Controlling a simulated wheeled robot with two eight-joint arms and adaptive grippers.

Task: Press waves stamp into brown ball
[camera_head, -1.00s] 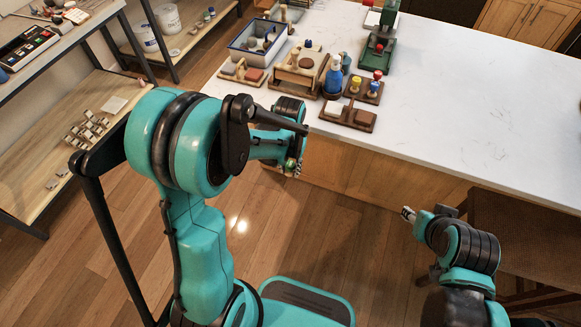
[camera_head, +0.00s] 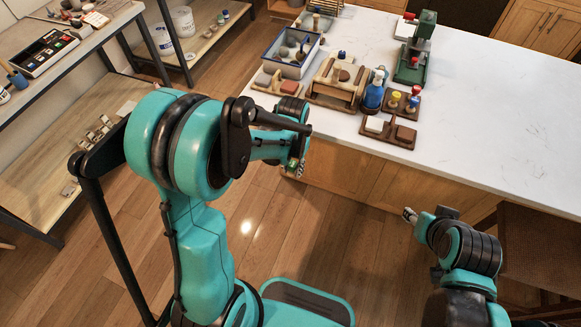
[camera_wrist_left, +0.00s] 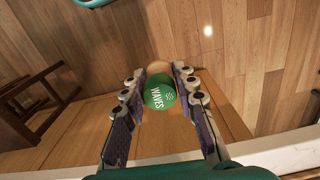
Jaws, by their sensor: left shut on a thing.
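The waves stamp (camera_wrist_left: 160,92) has a green round top with white "WAVES" lettering and a wavy mark. It sits between the fingers of my left gripper (camera_wrist_left: 158,86), which is shut on it. In the head view this gripper (camera_head: 297,168) hangs in front of the counter's near edge, with a bit of green (camera_head: 293,163) showing. A small brown rounded lump (camera_head: 344,75) on a wooden stand may be the brown ball; I cannot tell for sure. It is beyond and to the right of the left gripper. My right gripper (camera_head: 409,215) is low at the right, its jaws unclear.
The white counter (camera_head: 480,110) is mostly bare at the right. A shelf (camera_head: 40,170) stands left.

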